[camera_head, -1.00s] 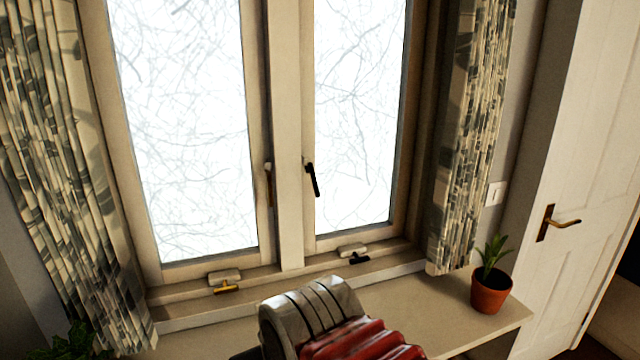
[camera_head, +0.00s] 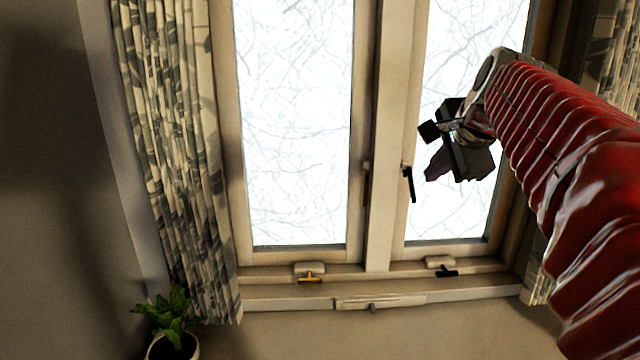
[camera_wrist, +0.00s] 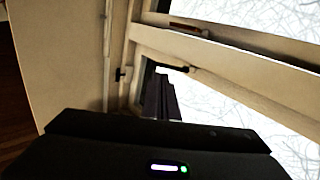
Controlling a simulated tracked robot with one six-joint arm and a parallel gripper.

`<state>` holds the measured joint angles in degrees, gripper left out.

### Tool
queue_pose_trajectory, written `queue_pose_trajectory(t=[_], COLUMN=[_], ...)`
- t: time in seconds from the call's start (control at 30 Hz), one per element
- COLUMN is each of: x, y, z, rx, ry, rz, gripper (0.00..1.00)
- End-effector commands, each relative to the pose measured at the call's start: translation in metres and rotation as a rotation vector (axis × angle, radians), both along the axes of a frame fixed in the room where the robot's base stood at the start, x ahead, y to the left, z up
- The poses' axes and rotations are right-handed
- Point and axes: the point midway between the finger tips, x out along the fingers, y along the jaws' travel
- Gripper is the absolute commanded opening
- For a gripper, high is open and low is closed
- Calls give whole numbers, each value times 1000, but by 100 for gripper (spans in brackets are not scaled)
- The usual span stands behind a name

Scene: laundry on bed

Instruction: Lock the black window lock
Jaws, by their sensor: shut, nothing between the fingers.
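Two black fittings are on the right window. A black handle (camera_head: 409,184) hangs down at a slight tilt on the right pane's left frame; it also shows in the wrist view (camera_wrist: 173,68). A small black lock piece (camera_head: 446,272) sits at a pale block on the bottom frame; it also shows in the wrist view (camera_wrist: 122,74). I cannot tell which one is the task's lock. My gripper (camera_head: 438,166) is shut and empty, in front of the right pane, right of the handle and above the bottom piece. Its fingers (camera_wrist: 159,97) appear apart from both in the wrist view.
A patterned curtain (camera_head: 170,140) hangs at left, above a potted plant (camera_head: 172,318). The sill (camera_head: 290,300) runs below. My red arm covers the right side.

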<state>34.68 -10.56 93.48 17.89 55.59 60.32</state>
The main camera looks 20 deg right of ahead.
Motion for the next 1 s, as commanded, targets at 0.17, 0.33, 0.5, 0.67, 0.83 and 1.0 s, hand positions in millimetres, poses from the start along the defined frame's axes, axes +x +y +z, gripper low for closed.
queue_pose_trajectory(t=[0.17, 0.33, 0.5, 0.67, 0.83, 1.0], x=[4, 4, 5, 11, 25, 43], y=[-19, -19, -18, -19, -22, -27], z=[10, 10, 9, 3, -11, -29], rx=[46, 47, 46, 46, 47, 46], ry=[-29, -30, -29, -27, -26, -26], rz=[-69, -69, -67, -66, -63, -64], gripper=[0, 0, 0, 0, 0, 0])
